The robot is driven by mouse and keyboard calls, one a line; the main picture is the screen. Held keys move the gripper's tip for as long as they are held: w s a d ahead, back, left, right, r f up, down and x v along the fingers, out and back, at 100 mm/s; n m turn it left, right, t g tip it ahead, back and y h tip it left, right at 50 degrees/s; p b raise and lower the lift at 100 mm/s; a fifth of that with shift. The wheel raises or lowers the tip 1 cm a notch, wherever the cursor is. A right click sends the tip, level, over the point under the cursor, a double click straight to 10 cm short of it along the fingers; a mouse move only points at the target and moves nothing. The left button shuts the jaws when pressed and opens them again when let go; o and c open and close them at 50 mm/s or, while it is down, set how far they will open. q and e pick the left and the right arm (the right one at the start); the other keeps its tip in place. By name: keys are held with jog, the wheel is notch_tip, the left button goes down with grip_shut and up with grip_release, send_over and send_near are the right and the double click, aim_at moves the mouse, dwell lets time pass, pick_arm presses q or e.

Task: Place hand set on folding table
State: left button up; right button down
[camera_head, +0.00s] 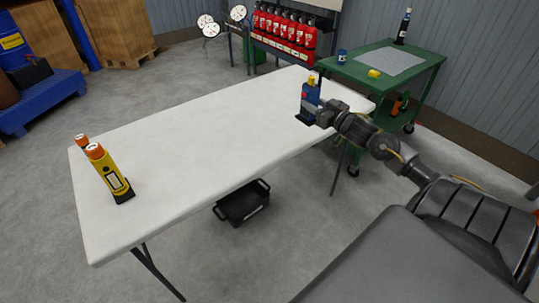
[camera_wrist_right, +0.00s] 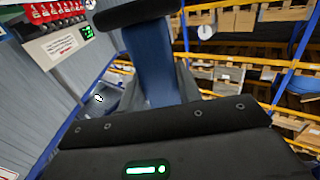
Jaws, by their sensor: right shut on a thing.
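In the right wrist view the blue body of the hand set (camera_wrist_right: 156,62) stands between the dark fingers. Its base is at or just above the table top; I cannot tell whether it touches. My left gripper is not in view.
A yellow device (camera_head: 111,174) with an orange top stands at the table's left end, with another orange top (camera_head: 81,140) behind it. The middle of the table is clear. A green cart (camera_head: 425,68) stands behind the right end. A black crate (camera_head: 242,203) is on the floor.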

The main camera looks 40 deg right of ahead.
jog(key=shift+w+a+f+p, duration=0.2)
jog(key=shift+w+a+f, duration=0.75)
jog(key=shift+a+f, duration=1.2)
jog(key=shift+w+a+f+p, duration=0.25)
jog(key=shift+w+a+f, duration=0.65)
jog(key=shift+a+f, duration=1.25)
jog(key=shift+w+a+f+p, duration=0.2)
jog(key=shift+w+a+f, duration=0.75)
jog(key=shift+a+f, duration=1.2)
jog(key=c, duration=1)
grip_release()
jog(key=shift+f, duration=0.15)
jog(key=shift+o, duration=0.2)
jog(key=s, duration=1.2)
jog(key=shift+a+b, duration=0.15)
jog(key=shift+b, duration=0.15)
